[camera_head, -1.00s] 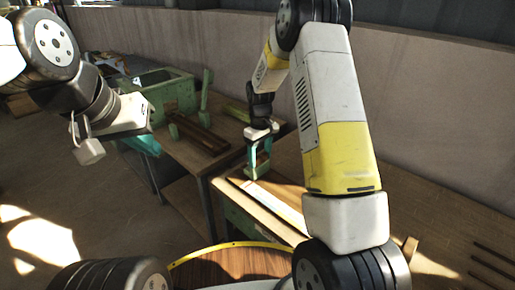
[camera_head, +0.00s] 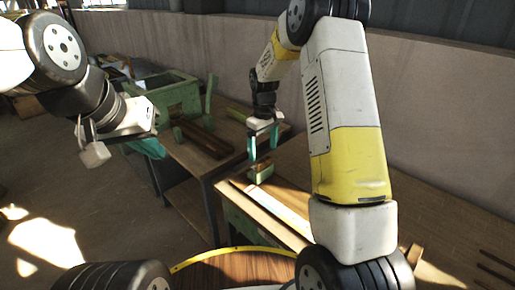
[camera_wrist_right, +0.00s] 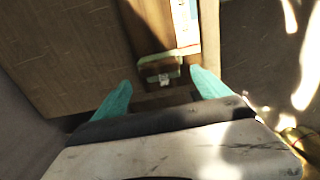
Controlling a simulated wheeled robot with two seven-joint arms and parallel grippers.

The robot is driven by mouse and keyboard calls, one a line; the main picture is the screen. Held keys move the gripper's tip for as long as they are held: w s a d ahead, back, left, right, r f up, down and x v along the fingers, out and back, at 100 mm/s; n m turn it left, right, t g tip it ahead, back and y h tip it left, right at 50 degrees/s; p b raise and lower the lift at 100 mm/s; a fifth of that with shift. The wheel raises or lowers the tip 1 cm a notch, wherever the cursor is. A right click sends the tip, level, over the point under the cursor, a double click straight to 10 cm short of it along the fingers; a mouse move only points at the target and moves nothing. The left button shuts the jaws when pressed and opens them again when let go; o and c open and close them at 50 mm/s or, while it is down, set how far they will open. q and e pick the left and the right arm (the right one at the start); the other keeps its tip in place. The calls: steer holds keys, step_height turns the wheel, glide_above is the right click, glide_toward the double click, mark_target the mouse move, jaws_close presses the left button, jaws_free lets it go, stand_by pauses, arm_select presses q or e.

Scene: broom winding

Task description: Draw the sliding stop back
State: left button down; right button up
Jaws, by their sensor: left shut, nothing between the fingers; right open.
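The sliding stop (camera_head: 261,173), a small green block, sits at the far end of the long wooden guide (camera_head: 268,212) with its pale strip. In the right wrist view the stop (camera_wrist_right: 160,70) shows just ahead, between and beyond the fingertips. My right gripper (camera_head: 262,150) is open, its teal fingers above the stop and apart from it. Both fingers also show in the right wrist view (camera_wrist_right: 160,88), with nothing held between them. My left gripper (camera_head: 150,149) is shut and empty, off to the left, away from the stop and partly hidden by its own wrist.
A green machine box (camera_head: 172,100) and dark wooden bars (camera_head: 203,138) stand on the far bench. A round wooden top with a yellow rim (camera_head: 235,262) is at the near edge. Thin dark rods (camera_head: 497,262) lie on the right bench. Open floor lies left.

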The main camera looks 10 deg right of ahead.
steer(key=shift+r, duration=1.35)
steer(key=shift+r, duration=0.1)
steer(key=s+d+r+m+t+y, duration=0.1)
steer(key=s+d+r+m+t, duration=0.15)
steer(key=s+r, duration=1.05)
steer(key=s+r+m+t, duration=0.2)
steer(key=s+r, duration=0.1)
steer(key=s, duration=0.5)
steer(key=s+r+m+t+y, duration=0.1)
steer(key=s+r+m, duration=0.1)
steer(key=s, duration=0.6)
steer(key=shift+s+d+r+t, duration=0.2)
steer(key=shift+r+t, duration=0.15)
steer(key=shift+r, duration=0.05)
steer(key=shift+m, duration=0.25)
